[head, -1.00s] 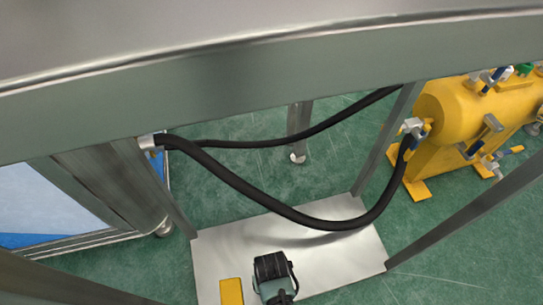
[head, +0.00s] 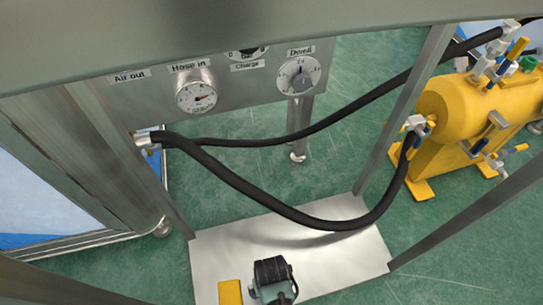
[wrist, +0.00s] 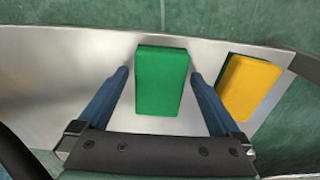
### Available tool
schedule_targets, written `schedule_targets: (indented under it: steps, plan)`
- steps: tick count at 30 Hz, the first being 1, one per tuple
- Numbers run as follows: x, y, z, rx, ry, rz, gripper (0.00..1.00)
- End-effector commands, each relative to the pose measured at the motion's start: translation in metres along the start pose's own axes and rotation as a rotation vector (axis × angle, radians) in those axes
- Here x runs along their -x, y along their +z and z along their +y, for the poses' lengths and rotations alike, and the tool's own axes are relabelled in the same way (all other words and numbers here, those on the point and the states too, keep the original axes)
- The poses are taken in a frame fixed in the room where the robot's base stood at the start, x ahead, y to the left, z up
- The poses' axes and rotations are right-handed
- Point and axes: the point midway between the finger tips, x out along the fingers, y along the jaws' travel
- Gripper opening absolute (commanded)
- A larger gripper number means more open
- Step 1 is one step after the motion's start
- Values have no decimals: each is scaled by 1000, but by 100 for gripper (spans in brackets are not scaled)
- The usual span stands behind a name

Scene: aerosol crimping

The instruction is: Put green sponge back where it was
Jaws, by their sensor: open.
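The green sponge (wrist: 162,80) is a plain green block in the wrist view, seen over a pale metal surface (wrist: 60,65). My gripper (wrist: 160,73) is open, with one blue finger on each side of the sponge. A gap shows between each finger and the sponge, wider on the left. I cannot tell the height of the fingers above the surface. A yellow sponge (wrist: 250,86) with a green side lies on the same surface, to the right of the right finger.
The metal surface ends at green floor in the wrist view. In the head view, a control panel (head: 250,85) has a gauge and dials. A black hose (head: 290,215) hangs over a low metal plate (head: 225,250). A yellow tank (head: 460,112) stands right.

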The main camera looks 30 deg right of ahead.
Motion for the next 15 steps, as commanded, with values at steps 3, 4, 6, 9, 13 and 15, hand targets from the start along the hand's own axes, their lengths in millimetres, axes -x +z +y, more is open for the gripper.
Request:
schedule_targets:
  steps: [3, 4, 6, 9, 13, 15]
  plan:
    - [8, 0, 0, 0, 0, 0, 100]
    - [12, 0, 0, 0, 0, 0, 100]
    - [22, 0, 0, 0, 0, 1, 100]
    - [41, 0, 0, 0, 0, 1, 100]
    - [67, 0, 0, 0, 0, 1, 100]
    - [81, 0, 0, 0, 0, 0, 100]
